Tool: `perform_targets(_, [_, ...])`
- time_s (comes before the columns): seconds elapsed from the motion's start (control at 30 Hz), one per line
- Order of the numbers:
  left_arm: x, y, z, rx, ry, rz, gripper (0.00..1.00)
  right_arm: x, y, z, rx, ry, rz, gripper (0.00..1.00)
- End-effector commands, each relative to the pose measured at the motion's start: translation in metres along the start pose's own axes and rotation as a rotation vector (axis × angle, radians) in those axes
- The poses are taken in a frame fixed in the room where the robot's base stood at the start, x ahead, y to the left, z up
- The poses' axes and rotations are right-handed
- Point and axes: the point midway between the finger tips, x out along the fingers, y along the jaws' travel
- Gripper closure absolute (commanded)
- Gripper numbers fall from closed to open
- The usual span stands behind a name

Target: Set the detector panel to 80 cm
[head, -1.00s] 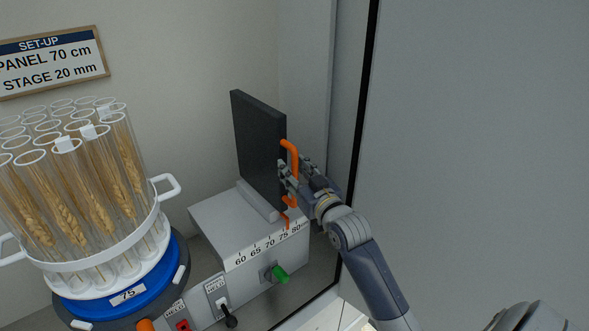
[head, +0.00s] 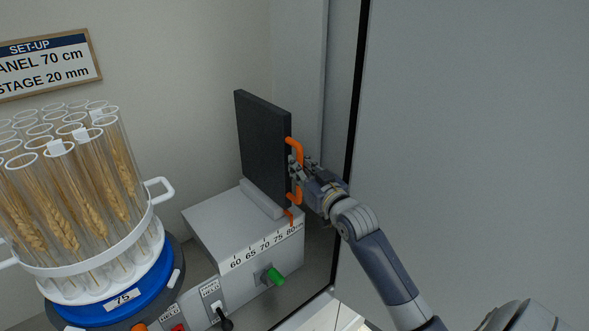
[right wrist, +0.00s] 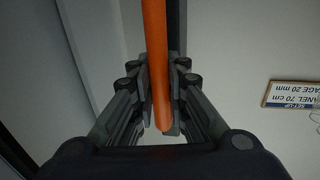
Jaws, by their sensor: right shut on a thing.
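The dark detector panel (head: 264,145) stands upright on a grey base (head: 222,222) with a scale (head: 262,249) marked 60 to 80 along its front top edge. The small orange pointer (head: 290,216) below the panel is at about the 80 mark. My right gripper (head: 300,170) is shut on the orange handle (head: 293,146) at the panel's right edge. In the right wrist view the handle (right wrist: 157,70) runs between the two fingers. My left gripper is not in view.
A rack of glass tubes with wheat ears (head: 75,190) stands on a blue stage (head: 112,298) at left. A green knob (head: 275,277) sticks out below the scale. A wall sign (head: 45,62) reads panel 70 cm. A grey wall (head: 470,150) is at right.

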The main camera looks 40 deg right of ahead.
Motion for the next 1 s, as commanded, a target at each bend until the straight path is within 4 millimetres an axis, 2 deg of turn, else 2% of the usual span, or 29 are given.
perform_targets(0.13, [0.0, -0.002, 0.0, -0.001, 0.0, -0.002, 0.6, 0.0, 0.003, -0.002, -0.004, 0.003, 0.006, 1.0])
perform_targets(0.17, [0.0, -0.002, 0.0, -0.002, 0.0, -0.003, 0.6, 0.0, 0.003, -0.002, -0.004, 0.003, 0.006, 0.8])
perform_targets(0.23, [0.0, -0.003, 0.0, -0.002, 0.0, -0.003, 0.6, 0.0, 0.003, -0.002, -0.004, 0.003, 0.005, 0.65])
perform_targets(0.53, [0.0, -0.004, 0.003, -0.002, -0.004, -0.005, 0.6, 0.0, 0.001, -0.001, -0.003, 0.002, 0.002, 0.65])
perform_targets(0.67, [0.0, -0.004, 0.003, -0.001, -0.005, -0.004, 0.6, -0.006, 0.001, 0.0, -0.003, 0.001, 0.002, 0.65])
perform_targets(0.77, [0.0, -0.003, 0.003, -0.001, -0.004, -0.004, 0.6, -0.018, 0.001, 0.0, -0.002, 0.0, 0.001, 0.65])
perform_targets(1.0, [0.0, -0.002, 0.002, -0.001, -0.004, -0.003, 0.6, -0.065, 0.002, 0.0, -0.004, -0.001, 0.002, 0.65])
